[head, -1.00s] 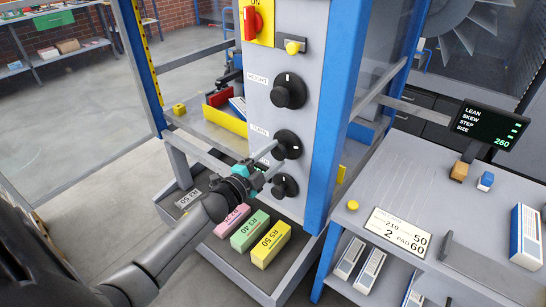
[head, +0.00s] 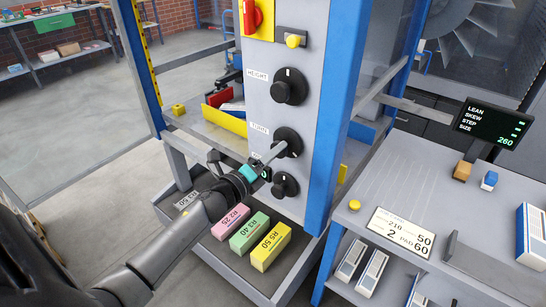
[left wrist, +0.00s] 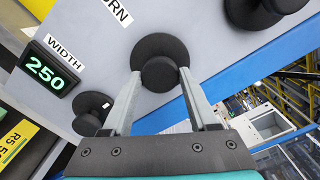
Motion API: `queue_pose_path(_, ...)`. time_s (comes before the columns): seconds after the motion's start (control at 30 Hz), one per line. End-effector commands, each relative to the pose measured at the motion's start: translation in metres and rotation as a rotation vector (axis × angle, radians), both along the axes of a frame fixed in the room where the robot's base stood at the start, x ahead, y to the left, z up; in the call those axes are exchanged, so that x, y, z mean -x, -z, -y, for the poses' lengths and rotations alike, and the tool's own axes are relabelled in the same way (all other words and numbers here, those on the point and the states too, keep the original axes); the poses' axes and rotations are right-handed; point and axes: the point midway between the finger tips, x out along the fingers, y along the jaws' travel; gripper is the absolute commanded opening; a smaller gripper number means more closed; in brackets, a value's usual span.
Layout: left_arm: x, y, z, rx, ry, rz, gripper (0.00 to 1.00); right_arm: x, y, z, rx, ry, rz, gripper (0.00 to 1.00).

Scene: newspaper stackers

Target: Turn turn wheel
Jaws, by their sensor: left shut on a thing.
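The turn wheel (head: 288,141) is the black round knob under the label TURN, in the middle of the grey panel. It also shows in the left wrist view (left wrist: 160,48), with a smaller round hub at its front. My left gripper (head: 277,151) is shut on the turn wheel. In the left wrist view its two grey fingers (left wrist: 160,78) lie on either side of the hub. My right gripper is not in view.
The height knob (head: 289,86) is above the turn wheel, and another black knob (head: 285,185) is below it. A blue post (head: 335,140) stands to the right. Pink, green and yellow blocks (head: 270,247) lie on the tray below.

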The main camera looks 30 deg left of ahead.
Motion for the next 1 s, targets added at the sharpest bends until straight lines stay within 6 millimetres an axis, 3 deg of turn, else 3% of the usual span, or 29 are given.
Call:
queue_pose_path(0.67,0.0,0.001,0.0,-0.639,0.001,0.05,0.04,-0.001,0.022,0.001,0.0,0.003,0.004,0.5)
queue_pose_path(1.0,0.0,0.001,0.0,-0.89,0.001,0.07,0.04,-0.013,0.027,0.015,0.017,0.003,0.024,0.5)
